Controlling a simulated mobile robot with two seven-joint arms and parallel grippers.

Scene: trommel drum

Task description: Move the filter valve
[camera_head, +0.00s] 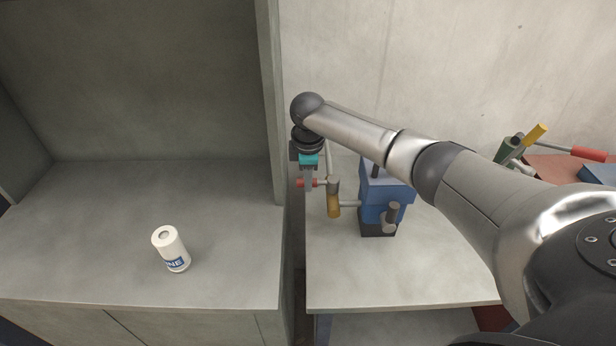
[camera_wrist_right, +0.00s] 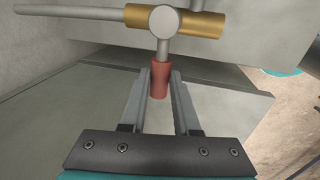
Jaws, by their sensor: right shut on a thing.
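The filter valve has a brass body (camera_head: 333,205) with a grey stem and a red handle (camera_head: 314,183). It sits left of a blue unit with a black base (camera_head: 385,200), and a short grey pipe runs between them. In the right wrist view the brass body (camera_wrist_right: 200,24) lies across the top, with the red handle (camera_wrist_right: 159,78) pointing toward me. My right gripper (camera_head: 309,182) reaches down from above the valve. Its two fingers (camera_wrist_right: 159,85) are shut on the red handle, one on each side. My left gripper is not in view.
A white bottle with a blue label (camera_head: 172,252) stands on the left counter (camera_head: 80,240). A grey upright panel (camera_head: 270,100) and a narrow gap divide it from the right table (camera_head: 430,275). The right table's front is clear.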

